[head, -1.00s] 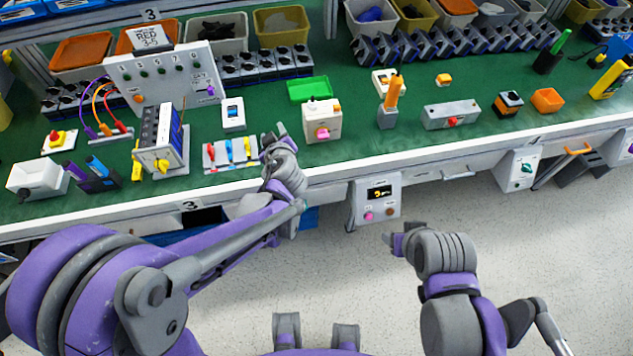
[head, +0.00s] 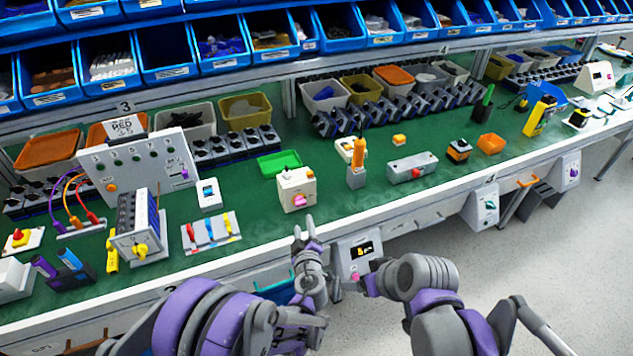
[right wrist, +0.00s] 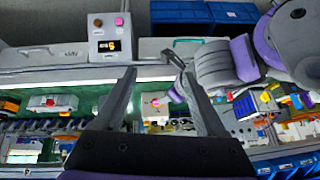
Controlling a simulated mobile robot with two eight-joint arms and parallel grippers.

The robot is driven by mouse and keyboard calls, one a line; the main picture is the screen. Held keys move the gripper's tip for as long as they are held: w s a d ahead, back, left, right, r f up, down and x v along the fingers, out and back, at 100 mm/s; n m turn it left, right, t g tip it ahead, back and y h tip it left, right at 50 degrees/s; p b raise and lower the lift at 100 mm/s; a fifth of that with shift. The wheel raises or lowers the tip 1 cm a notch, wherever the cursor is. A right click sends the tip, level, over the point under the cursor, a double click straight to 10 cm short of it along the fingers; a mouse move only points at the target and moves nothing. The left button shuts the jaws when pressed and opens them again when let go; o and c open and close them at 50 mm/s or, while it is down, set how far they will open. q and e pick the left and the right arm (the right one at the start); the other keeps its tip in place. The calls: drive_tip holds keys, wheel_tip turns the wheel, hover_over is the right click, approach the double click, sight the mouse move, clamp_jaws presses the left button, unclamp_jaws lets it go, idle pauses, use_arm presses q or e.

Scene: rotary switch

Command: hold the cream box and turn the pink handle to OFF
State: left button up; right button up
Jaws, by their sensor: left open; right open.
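The cream box (head: 292,180) stands near the front edge of the green bench. The pink handle (head: 299,201) is on its front face; its exact setting is too small to read. My left gripper (head: 305,230) is open and empty in front of and below the box, apart from it. My right gripper (head: 364,285) is to the right and nearer me, also apart from the box. In the right wrist view its two fingers (right wrist: 162,90) are spread wide, with the cream box (right wrist: 155,114) showing small and distant between them.
A green tray (head: 279,164) lies behind the box. An orange-handled device (head: 357,165) stands to its right, and a board with coloured levers (head: 210,232) to its left. A panel with a display (head: 362,250) hangs on the bench front near my grippers.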

drive_tip(key=w+a+r+n+t+y, duration=0.1)
drive_tip(key=w+a+n+y, duration=0.1)
drive_tip(key=w, duration=0.6)
drive_tip(key=w+a+r+n+y, duration=0.1)
drive_tip(key=w+a+r+y, duration=0.15)
drive_tip(key=w, duration=0.65)
drive_tip(key=n+t+y, duration=0.2)
drive_tip(key=n+y, duration=0.1)
drive_tip(key=n, duration=0.1)
approach(290, 173)
drive_tip(key=shift+h, duration=0.25)
drive_tip(key=x, duration=0.9)
drive_tip(key=shift+a+r, duration=0.15)
drive_tip(key=shift+a, duration=0.05)
drive_tip(key=shift+s, duration=0.1)
clamp_jaws()
